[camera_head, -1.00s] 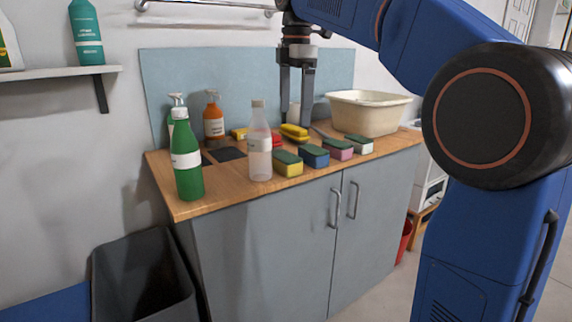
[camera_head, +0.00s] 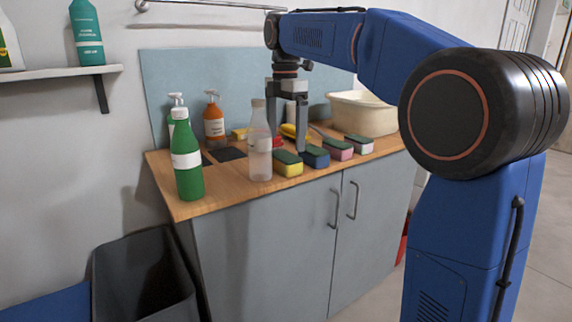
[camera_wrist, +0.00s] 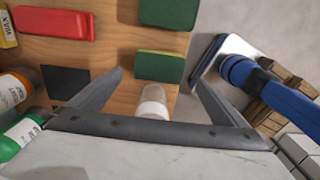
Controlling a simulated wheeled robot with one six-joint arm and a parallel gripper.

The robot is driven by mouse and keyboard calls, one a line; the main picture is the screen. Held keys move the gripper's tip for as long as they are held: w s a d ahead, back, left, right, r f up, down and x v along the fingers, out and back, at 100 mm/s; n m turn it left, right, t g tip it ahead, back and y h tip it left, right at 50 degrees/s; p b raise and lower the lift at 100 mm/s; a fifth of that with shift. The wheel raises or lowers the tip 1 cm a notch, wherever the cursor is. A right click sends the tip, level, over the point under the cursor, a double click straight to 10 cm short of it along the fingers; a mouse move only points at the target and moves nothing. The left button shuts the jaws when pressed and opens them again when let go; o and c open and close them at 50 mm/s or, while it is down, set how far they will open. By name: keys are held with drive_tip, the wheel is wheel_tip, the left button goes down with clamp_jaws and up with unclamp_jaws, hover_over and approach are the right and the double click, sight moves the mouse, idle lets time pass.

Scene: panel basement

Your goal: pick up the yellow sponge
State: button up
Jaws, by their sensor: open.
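The yellow sponge (camera_head: 288,169) has a dark green top pad. It lies at the front edge of the wooden counter (camera_head: 225,186), just right of the clear bottle, at the left end of a row of sponges. My gripper (camera_head: 289,148) is open and empty, pointing down above and a little behind the sponge row. In the wrist view the sponge's green top (camera_wrist: 160,66) lies between and just beyond my two fingertips (camera_wrist: 157,80), with a thin yellow edge showing. Its height below my fingers is hard to tell.
The clear bottle (camera_head: 259,150) stands close by on the left; a green bottle (camera_head: 186,160) stands farther left. Blue (camera_head: 315,158), pink (camera_head: 338,150) and white (camera_head: 360,145) sponges lie to the right. A cream basin (camera_head: 365,113) and red item (camera_wrist: 54,22) are behind.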

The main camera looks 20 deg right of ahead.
sight(286, 155)
drive_tip(key=shift+w+d+f, duration=0.1)
drive_tip(key=shift+d+f, duration=0.05)
drive_tip(key=shift+f, duration=3.6)
drive_tip(key=c, duration=1.2)
wheel_tip(286, 155, up, 10)
drive_tip(key=shift+r, duration=0.1)
